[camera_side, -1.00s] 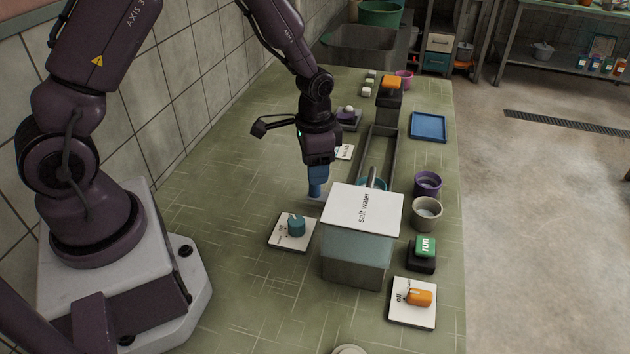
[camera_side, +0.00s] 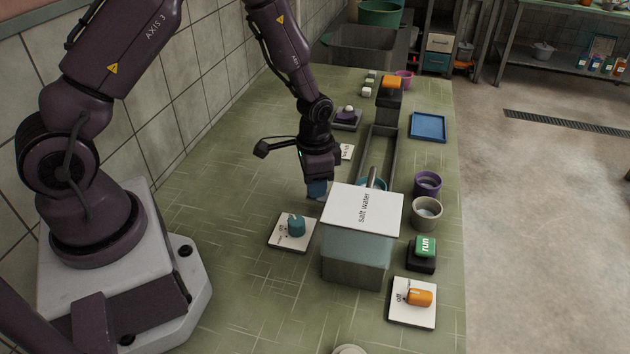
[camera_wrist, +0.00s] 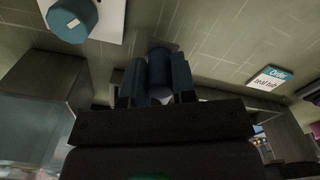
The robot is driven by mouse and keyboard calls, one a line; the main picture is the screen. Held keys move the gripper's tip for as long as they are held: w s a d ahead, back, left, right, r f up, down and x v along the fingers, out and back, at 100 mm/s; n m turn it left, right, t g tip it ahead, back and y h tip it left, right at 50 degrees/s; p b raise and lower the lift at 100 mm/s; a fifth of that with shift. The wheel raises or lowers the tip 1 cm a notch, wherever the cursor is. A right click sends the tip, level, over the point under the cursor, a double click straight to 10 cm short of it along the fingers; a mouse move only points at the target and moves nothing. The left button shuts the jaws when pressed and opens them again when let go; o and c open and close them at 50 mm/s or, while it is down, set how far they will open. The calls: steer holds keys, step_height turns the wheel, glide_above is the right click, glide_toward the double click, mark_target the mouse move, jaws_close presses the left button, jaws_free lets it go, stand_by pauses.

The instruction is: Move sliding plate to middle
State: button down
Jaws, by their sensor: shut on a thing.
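My gripper (camera_side: 318,189) is low over the green counter, just left of the salt water tank (camera_side: 357,262). In the wrist view its two dark blue fingers (camera_wrist: 160,80) are shut on a blue upright handle (camera_wrist: 159,68), which seems to belong to the sliding plate. Only a thin grey sliver of the plate (camera_side: 320,199) shows beside the tank; the tank and my gripper hide the rest. I cannot tell how far along the plate sits.
A teal knob on a white base (camera_side: 296,227) stands close in front-left of my gripper. A card (camera_side: 347,152) and a long grey trough (camera_side: 380,140) lie behind. Cups (camera_side: 427,184) and a green run button (camera_side: 425,246) are right of the tank. The counter to the left is clear.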

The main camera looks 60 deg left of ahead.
steer(key=w+a, duration=0.9)
steer(key=shift+w+a, duration=0.1)
steer(key=shift+w, duration=0.05)
steer(key=c, duration=0.9)
jaws_free()
step_height(320, 180, up, 13)
steer(key=shift+r, duration=0.1)
steer(key=s+d+r+n+t, duration=0.1)
steer(key=s+d+r, duration=0.3)
steer(key=s, duration=0.5)
steer(key=s+d+r+n+t, duration=0.1)
steer(key=s+d+r+t, duration=0.1)
steer(key=s+d+r, duration=0.3)
steer(key=s+d+r+n+t, duration=0.1)
steer(key=s+d+r+t, duration=0.1)
steer(key=s+d+r, duration=0.3)
steer(key=shift+s+r+n+t, duration=0.1)
steer(key=shift+s+r, duration=0.45)
steer(key=shift+s, duration=0.75)
steer(key=shift+s+r+n+t, duration=0.1)
steer(key=shift+s+r, duration=0.5)
steer(key=shift+s, duration=0.65)
steer(key=shift+s+r+n+t, duration=0.1)
steer(key=shift+s+r, duration=0.45)
steer(key=shift+s, duration=0.75)
